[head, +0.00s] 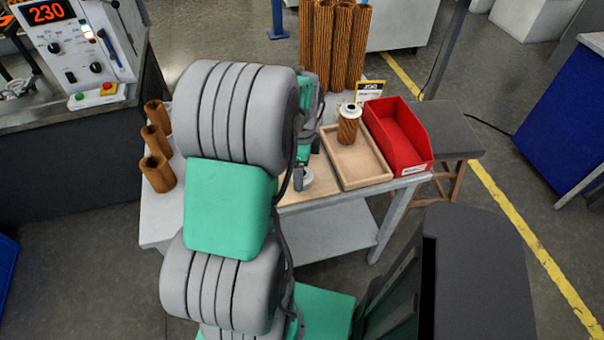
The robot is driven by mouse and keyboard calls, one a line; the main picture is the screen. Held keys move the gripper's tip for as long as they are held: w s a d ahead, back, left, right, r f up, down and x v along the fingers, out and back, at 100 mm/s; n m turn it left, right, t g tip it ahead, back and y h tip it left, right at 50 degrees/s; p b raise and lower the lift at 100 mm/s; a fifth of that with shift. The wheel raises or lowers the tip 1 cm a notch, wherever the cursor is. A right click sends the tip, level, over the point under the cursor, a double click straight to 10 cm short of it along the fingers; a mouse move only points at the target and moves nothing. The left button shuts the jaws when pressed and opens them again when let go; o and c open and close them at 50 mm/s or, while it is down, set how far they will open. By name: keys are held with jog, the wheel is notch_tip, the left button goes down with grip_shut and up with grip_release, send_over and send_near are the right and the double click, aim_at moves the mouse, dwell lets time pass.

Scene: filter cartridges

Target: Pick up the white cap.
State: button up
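A white cap (307,183) lies on the tan board (290,194) near the front edge of the table, partly hidden by my gripper. My gripper (300,178) points down right at this cap; one dark finger shows at its left side. My arm hides much of the gripper, so I cannot tell its opening or whether it touches the cap. Another white cap (349,109) sits on top of a brown filter cartridge (347,131), which stands upright in a wooden tray (366,178).
A red bin (399,133) stands right of the tray. Several tall brown cartridges (334,45) stand behind, with a yellow-and-white sign (371,90). Three short brown tubes (158,174) stand at the table's left. A control unit (77,45) is at the upper left.

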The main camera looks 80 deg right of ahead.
jog(key=shift+f, duration=0.4)
jog(key=shift+c, duration=0.6)
jog(key=c, duration=1.3)
jog(key=shift+r, duration=0.15)
